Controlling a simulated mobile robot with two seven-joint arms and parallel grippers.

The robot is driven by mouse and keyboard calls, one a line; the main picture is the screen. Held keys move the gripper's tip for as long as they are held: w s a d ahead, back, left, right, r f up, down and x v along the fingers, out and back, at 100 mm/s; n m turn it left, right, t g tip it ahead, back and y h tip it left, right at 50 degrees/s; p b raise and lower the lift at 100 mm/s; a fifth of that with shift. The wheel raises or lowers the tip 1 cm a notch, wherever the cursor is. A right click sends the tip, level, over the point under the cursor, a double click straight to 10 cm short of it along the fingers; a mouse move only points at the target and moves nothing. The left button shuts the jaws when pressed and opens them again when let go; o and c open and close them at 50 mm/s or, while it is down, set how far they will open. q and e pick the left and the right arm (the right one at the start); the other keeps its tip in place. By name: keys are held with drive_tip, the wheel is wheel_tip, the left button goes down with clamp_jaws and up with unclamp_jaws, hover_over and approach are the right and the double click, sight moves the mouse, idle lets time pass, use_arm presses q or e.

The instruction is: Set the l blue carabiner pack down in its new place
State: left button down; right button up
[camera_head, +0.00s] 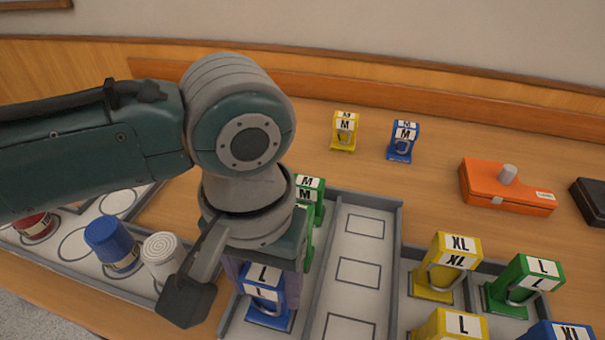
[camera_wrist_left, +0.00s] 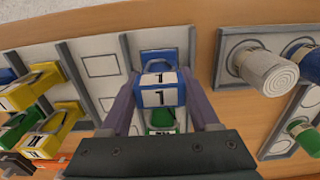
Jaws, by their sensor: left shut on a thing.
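The L blue carabiner pack (camera_head: 266,296) is upright in the left column of the grey tray (camera_head: 398,232), in front of green M packs (camera_head: 308,187). Its L labels face the head camera. My left gripper (camera_head: 262,271) comes down over it and is shut on it. In the left wrist view the blue pack (camera_wrist_left: 159,92) sits between the two purple fingers, with a green pack (camera_wrist_left: 160,118) beside it. I cannot tell whether its base touches the tray floor. My right gripper is not in view.
The tray's middle column (camera_head: 357,273) is empty, with outlined spots. Yellow XL (camera_head: 447,268), green L (camera_head: 523,285) and other packs fill the right side. Yellow M (camera_head: 344,131) and blue M (camera_head: 403,140) packs stand behind. An orange box (camera_head: 505,188) lies right; rolls and jars (camera_head: 112,245) stand left.

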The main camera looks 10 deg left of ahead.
use_arm(q)
drive_tip(key=shift+f, duration=0.35)
drive_tip(key=shift+f, duration=0.15)
drive_tip(key=shift+c, duration=0.6)
unclamp_jaws()
wheel_tip(320, 180, up, 12)
drive_tip(key=p, duration=0.3)
drive_tip(key=shift+r, duration=0.2)
drive_tip(key=s+d+f+m+t+h, duration=0.2)
drive_tip(key=s+d+h, duration=0.1)
drive_tip(key=s, duration=0.3)
drive_tip(key=s+a+t+y, duration=0.1)
drive_tip(key=s+a, duration=0.5)
drive_tip(key=a, duration=0.6)
drive_tip(key=shift+a+f+t+y, duration=0.2)
drive_tip(key=shift+f+t+y, duration=0.15)
drive_tip(key=shift+y, duration=0.55)
drive_tip(key=shift+s, duration=0.1)
